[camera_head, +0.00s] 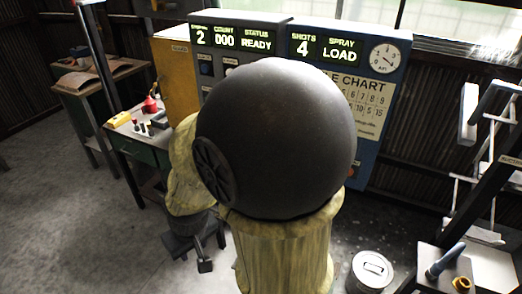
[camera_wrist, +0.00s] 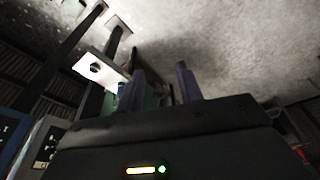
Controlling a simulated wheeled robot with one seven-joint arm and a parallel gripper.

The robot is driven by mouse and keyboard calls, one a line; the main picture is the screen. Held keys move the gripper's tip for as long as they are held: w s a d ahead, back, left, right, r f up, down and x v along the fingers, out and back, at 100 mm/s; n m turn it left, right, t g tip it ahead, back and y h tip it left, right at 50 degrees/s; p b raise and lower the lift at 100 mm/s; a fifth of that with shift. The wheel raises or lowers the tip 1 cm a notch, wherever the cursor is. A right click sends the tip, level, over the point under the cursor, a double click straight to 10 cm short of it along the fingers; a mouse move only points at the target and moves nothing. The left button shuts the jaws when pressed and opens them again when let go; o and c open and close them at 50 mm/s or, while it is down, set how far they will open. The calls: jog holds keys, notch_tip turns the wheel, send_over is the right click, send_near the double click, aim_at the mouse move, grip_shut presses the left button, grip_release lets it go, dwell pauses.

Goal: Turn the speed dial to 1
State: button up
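A grey control cabinet (camera_head: 252,23) stands at the back centre in the head view. Its display (camera_head: 230,38) reads 2, COUNT 000 and STATUS READY; the label above the 2 is too blurred to read surely. The cabinet's face below the display is mostly hidden behind my arm, and I cannot make out the speed dial. My gripper (camera_head: 200,262) hangs low in front of the cabinet, pointing down at the floor and away from the panel. In the wrist view its two fingers (camera_wrist: 160,82) stand apart with nothing between them.
A blue cabinet (camera_head: 370,150) reading SHOTS 4 and SPRAY LOAD adjoins on the right. A lidded metal bin (camera_head: 371,272) and a dark rack (camera_head: 470,175) are at right. Floor at left is clear.

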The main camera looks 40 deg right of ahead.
jog(key=shift+o, duration=1.8)
jog(key=shift+w, duration=0.25)
jog(key=w+d+f+m+t+h+p, duration=0.1)
jog(key=w+d+m+t+h, duration=0.15)
jog(key=w+m, duration=0.5)
jog(key=w+d+m+t+h+p, duration=0.15)
jog(key=w+m+t, duration=0.25)
jog(key=w, duration=0.6)
jog(key=s+d+m+g+h+p, duration=0.3)
jog(key=d+m+g+h, duration=0.1)
jog(key=d+m+h, duration=0.9)
jog(key=shift+f+m, duration=0.2)
jog(key=shift+m, duration=0.45)
